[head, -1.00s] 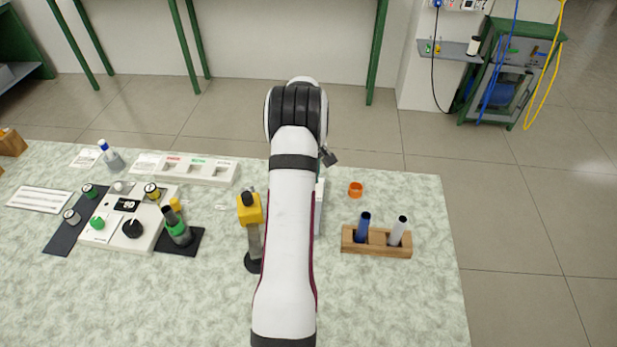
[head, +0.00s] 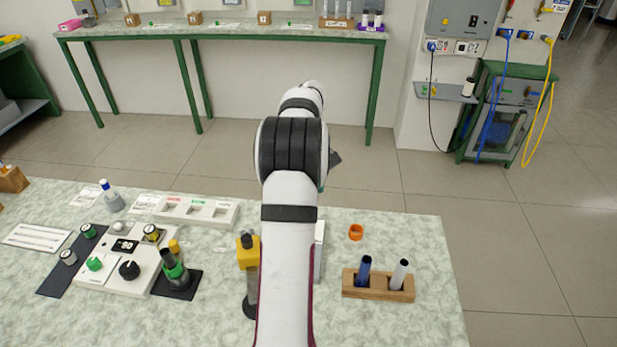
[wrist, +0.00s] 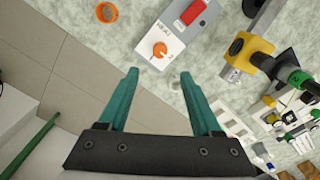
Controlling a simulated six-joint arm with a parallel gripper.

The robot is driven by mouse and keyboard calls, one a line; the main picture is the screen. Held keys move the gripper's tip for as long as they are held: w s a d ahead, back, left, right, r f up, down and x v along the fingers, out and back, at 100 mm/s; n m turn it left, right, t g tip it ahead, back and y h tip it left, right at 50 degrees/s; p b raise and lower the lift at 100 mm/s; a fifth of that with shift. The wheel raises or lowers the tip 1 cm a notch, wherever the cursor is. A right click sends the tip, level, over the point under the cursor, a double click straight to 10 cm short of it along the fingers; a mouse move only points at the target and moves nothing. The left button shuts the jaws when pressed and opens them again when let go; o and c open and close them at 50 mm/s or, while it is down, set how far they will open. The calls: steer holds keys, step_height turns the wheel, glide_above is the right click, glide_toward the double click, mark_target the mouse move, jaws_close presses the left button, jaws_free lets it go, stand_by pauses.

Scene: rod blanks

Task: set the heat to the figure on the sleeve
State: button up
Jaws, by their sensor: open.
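In the wrist view a white and grey box (wrist: 178,48) bears an orange knob (wrist: 160,50) with a pale pointer mark, lettering that seems to read HEAT, and a red part (wrist: 192,12). My gripper (wrist: 158,73) has two teal fingers, open and empty, apart from the box and knob. In the head view my arm hides most of this box; a pale edge (head: 319,250) shows right of the arm. A dark tube with a green band (head: 175,272) stands on a black pad; whether this band is the sleeve, and any figure on it, I cannot tell.
A yellow-headed stand (head: 248,253) is just left of my arm. A white panel (head: 105,275) with a display and knobs lies further left. An orange ring (head: 356,232) and a wooden rack (head: 378,291) with two tubes are right. The front right tabletop is clear.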

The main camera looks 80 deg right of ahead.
step_height(320, 180, up, 4)
steer(key=shift+r, duration=0.1)
stand_by(0.4)
steer(key=w+a+r+n, duration=0.1)
steer(key=w+a+r, duration=0.2)
steer(key=w+a, duration=0.75)
steer(key=w+a+r+n, duration=0.1)
steer(key=w+a+r, duration=0.2)
steer(key=w+a, duration=0.8)
steer(key=s+a+f+n+y, duration=0.1)
steer(key=s+a, duration=0.1)
steer(key=a, duration=1)
steer(key=s+a+n, duration=0.1)
steer(key=s+a, duration=0.2)
steer(key=a, duration=1)
steer(key=s+a+f+n, duration=0.1)
steer(key=s+a+f, duration=0.2)
steer(key=s+a, duration=0.3)
steer(key=shift+s+f+y, duration=0.2)
steer(key=shift+s+y, duration=0.2)
steer(key=shift+s, duration=0.05)
